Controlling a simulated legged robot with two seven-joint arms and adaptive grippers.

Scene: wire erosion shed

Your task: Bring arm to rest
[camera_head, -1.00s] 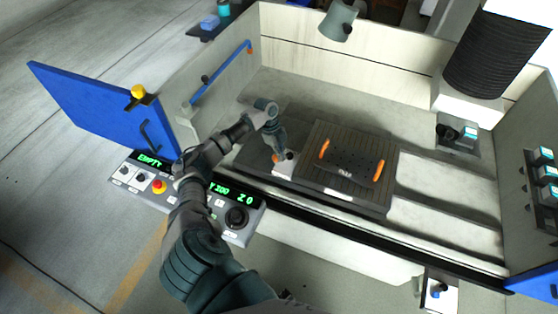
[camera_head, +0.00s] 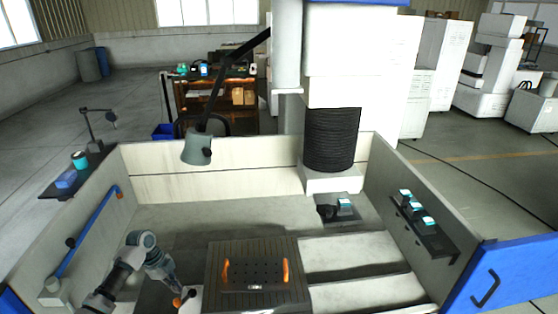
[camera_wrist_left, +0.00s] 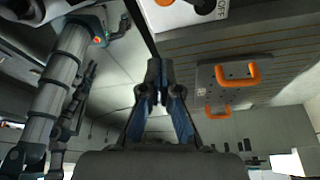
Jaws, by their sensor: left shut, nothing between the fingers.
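My left arm reaches into the machine's tank from the lower left in the head view. My left gripper (camera_head: 178,295) is shut and empty, pointing down beside a small white switch box (camera_head: 193,301) with an orange knob. In the left wrist view the gripper's fingertips (camera_wrist_left: 164,68) close together with nothing between them. The white box with an "OFF" label (camera_wrist_left: 185,14) shows at the top edge there. Whether the fingertips touch the box cannot be told. My right gripper is not in view in the head view.
A plate with two orange handles (camera_head: 254,273) lies on a dark ribbed table (camera_head: 218,258), right of the gripper. Pale tank walls (camera_head: 240,180) surround them. A lamp (camera_head: 197,148) hangs over the back wall. A black bellows column (camera_head: 332,140) stands behind. Free room lies above the tank floor.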

